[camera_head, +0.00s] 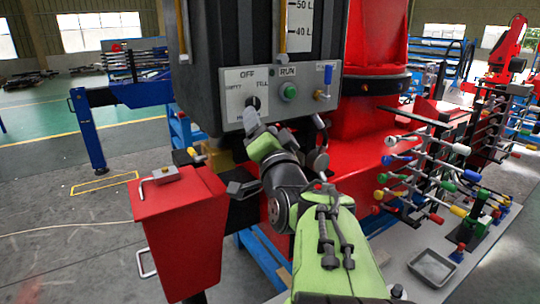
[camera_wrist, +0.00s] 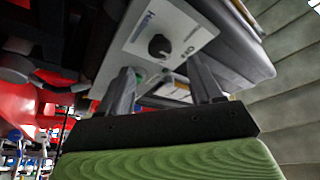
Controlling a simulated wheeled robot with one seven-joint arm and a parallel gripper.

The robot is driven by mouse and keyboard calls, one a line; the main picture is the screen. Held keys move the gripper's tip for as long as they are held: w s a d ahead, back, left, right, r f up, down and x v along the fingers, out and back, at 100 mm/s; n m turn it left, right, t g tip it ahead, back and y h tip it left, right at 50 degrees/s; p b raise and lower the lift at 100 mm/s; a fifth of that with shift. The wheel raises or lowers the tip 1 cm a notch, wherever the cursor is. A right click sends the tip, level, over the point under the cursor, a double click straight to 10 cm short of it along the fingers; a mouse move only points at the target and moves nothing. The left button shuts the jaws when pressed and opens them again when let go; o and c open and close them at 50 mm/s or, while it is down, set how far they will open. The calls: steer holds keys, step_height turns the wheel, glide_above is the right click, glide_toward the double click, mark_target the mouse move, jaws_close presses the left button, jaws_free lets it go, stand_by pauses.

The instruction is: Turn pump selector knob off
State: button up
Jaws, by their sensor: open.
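The pump selector knob (camera_head: 253,103) is black and round, on a pale label plate (camera_head: 236,80) with OFF at the top and FILL at the right. My gripper (camera_head: 250,118) is just in front of and below it, partly covering the plate's lower part. In the wrist view the knob (camera_wrist: 158,45) stands beyond the fingertips, between the lines of the two fingers. My gripper (camera_wrist: 162,82) is open with nothing between its fingers there. The knob appears apart from both fingers. Which label the knob points to is too small to tell.
A green RUN button (camera_head: 289,92) and a blue-handled valve (camera_head: 327,78) sit right of the knob on the grey panel (camera_head: 305,102). A red box (camera_head: 180,230) stands at lower left. A rack of coloured-tipped rods (camera_head: 430,175) and a grey tray (camera_head: 433,268) are at right.

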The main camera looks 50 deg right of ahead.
steer(key=b+v, duration=0.1)
steer(key=v, duration=0.7)
steer(key=shift+s+b, duration=0.15)
steer(key=shift+b, duration=0.2)
steer(key=shift+a+f, duration=0.1)
